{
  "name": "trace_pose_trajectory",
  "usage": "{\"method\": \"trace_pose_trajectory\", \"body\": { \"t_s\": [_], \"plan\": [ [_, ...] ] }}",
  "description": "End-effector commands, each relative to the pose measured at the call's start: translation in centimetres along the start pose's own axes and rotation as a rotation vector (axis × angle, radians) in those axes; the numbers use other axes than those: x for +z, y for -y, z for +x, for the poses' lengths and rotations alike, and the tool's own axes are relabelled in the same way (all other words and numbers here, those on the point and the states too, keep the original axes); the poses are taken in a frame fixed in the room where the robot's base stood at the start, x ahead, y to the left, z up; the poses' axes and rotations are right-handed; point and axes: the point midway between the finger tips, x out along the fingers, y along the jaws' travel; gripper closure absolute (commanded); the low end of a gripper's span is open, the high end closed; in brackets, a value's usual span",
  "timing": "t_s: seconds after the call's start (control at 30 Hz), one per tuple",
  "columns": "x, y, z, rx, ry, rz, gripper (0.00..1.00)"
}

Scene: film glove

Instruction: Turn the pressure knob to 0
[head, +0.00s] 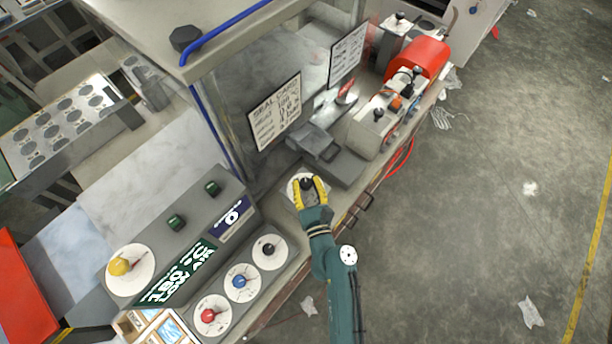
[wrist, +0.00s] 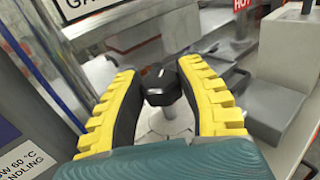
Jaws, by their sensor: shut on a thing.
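A black knob (head: 306,184) stands on a white round dial (head: 291,184) at the bench edge. My gripper (head: 307,180) has its yellow fingers shut on this knob, one on each side. In the wrist view the dark faceted knob (wrist: 161,84) sits between the fingers on a pale post, with part of the white dial below. The dial's marks are mostly hidden by my gripper, so I cannot read its setting or whether it is the pressure knob.
Left of my gripper, a grey panel carries dials with black (head: 268,250), blue (head: 240,281) and red (head: 208,315) knobs. A yellow knob (head: 119,266) is farther left. A grey clamp-like device (head: 312,143) and sign (head: 275,112) stand behind.

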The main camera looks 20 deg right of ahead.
Motion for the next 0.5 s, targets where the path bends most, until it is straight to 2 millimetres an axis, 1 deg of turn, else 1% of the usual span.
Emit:
{"method": "trace_pose_trajectory", "body": {
  "t_s": [0.03,0.1,0.5],
  "plan": [
    [0.7,0.2,0.1,0.028,-0.002,0.001,0.99],
    [0.7,0.3,0.1,0.087,-0.002,0.001,0.99],
    [-0.5,0.4,0.2,0.468,0.001,-0.002,0.99]
  ]
}}
